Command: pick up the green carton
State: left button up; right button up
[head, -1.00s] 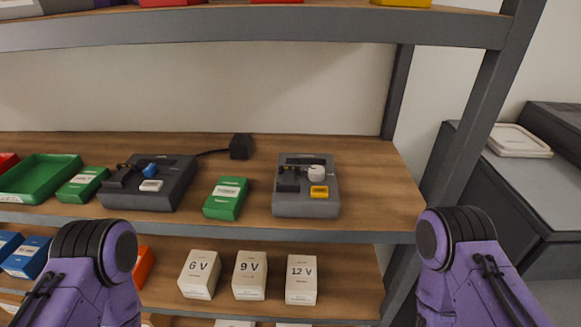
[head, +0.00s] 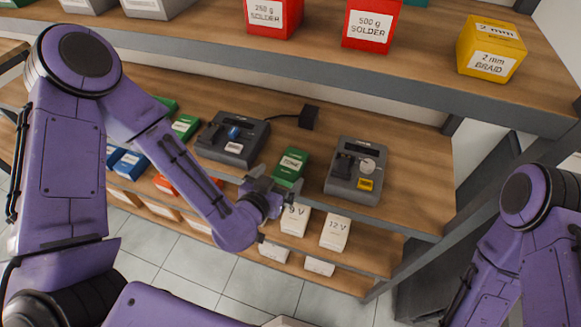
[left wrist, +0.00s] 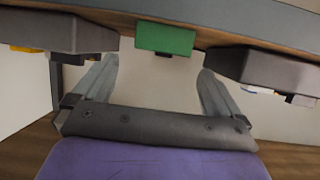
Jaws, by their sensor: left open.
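A green carton (head: 290,167) with a white label stands on the middle shelf, between two dark grey devices. It also shows in the left wrist view (left wrist: 165,39), where the scene appears upside down. My left gripper (head: 275,186) is open and empty at the shelf's front edge, just in front of the carton and apart from it. In the left wrist view its two fingers (left wrist: 158,88) are spread, with the carton lying ahead between their lines. My right gripper is out of view; only part of that arm shows at the right.
A grey device with a blue part (head: 232,138) stands left of the carton, and one with a yellow part (head: 357,171) close on its right. Another green carton (head: 185,127) is farther left. White boxes (head: 335,232) stand on the shelf below. An upper shelf (head: 330,65) overhangs.

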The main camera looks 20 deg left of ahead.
aim_at(288, 168)
pick_arm(q)
jog(key=w+f+b, duration=0.1)
jog(key=b, duration=0.2)
jog(key=shift+w+f, duration=0.35)
jog(key=shift+f, duration=0.05)
jog(key=shift+w+d+r+b, duration=0.15)
jog(key=shift+w+r+b, duration=0.05)
jog(key=shift+w+b, duration=0.1)
jog(key=shift+w+d, duration=0.1)
jog(key=shift+w, duration=0.25)
jog(key=p+x, duration=0.1)
jog(key=x, duration=0.3)
jog(key=shift+p, duration=0.3)
jog(key=shift+w+f, duration=0.15)
jog(key=shift+w, duration=0.05)
jog(key=shift+s, duration=0.1)
jog(key=shift+c, duration=0.3)
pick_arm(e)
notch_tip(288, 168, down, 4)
pick_arm(q)
jog(key=c, duration=1)
